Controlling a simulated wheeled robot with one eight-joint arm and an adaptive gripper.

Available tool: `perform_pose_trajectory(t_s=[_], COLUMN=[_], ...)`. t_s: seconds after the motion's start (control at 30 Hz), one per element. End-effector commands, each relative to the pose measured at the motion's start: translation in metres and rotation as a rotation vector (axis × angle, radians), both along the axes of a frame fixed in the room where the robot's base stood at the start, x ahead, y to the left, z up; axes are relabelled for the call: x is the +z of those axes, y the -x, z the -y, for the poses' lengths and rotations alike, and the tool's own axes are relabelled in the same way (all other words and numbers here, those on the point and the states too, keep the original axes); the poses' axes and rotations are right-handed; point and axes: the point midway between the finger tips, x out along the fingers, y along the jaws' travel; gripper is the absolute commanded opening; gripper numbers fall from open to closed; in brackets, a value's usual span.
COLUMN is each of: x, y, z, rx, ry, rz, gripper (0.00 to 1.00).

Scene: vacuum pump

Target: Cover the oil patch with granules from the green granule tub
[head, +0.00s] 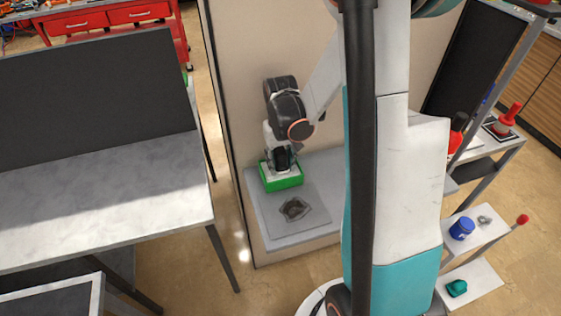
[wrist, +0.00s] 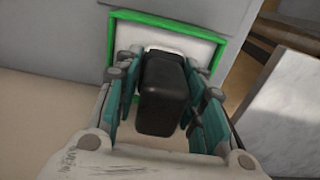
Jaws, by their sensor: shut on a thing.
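The green granule tub (head: 283,183) stands at the back of a low grey slab. In the wrist view its green rim (wrist: 173,17) frames a pale fill. The dark oil patch (head: 294,209) lies on a grey sheet just in front of the tub, and no granules show on it. My gripper (head: 281,160) points down over the tub. Its teal fingers, seen in the wrist view (wrist: 163,105), are shut on a black handle-like block (wrist: 162,92). A bit of white shows at the block's far end. What lies below the block is hidden.
A grey workbench (head: 110,205) stands at the left. At the right are shelves with a blue jar (head: 462,228), a teal item (head: 457,288) and red-topped things. A beige wall panel (head: 235,110) rises close behind the slab. The slab's front edge is clear.

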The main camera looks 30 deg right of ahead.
Motion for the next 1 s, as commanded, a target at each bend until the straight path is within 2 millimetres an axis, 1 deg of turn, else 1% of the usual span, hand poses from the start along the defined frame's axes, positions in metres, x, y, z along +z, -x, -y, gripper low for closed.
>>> perform_pose_trajectory(t_s=[0.03, 0.1, 0.8, 1.0], x=[0.006, 0.011, 0.062, 0.065], y=[0.0, 0.0, 0.0, 0.0], z=[0.0, 0.0, 0.0, 0.0], rx=[0.0, 0.0, 0.0, 0.0], ry=[0.0, 0.0, 0.0, 0.0], rz=[0.0, 0.0, 0.001, 0.001], gripper=[0.18, 0.18, 0.18, 0.18])
